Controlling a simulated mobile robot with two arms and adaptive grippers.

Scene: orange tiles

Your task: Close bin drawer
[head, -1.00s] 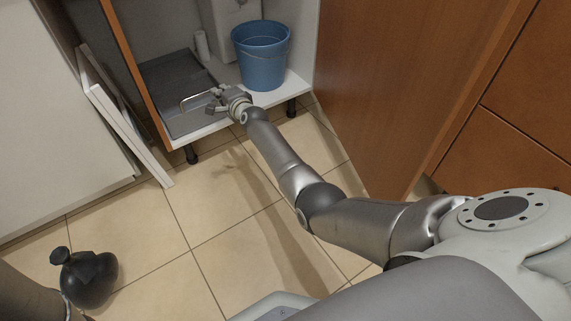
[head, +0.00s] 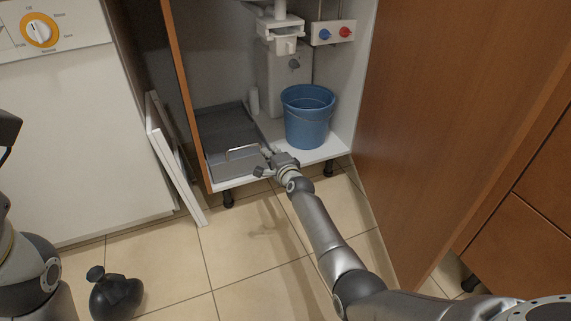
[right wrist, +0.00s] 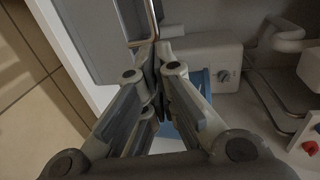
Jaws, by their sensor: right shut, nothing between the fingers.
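The bin drawer (head: 226,128) is a grey tray low inside the open cabinet, with a bent metal handle (head: 241,148) at its front. It sits back within the cabinet, near the floor panel's front edge. My right gripper (head: 264,166) is at the right end of the handle, shut with nothing held. In the right wrist view its fingers (right wrist: 158,68) are together beside the metal handle (right wrist: 153,18); contact is unclear. Part of my left arm shows at the left edge of the head view. A dark piece there is cut off, so its gripper's state is unclear.
A blue bucket (head: 308,118) stands right of the drawer. White pipework (head: 282,30) hangs above.

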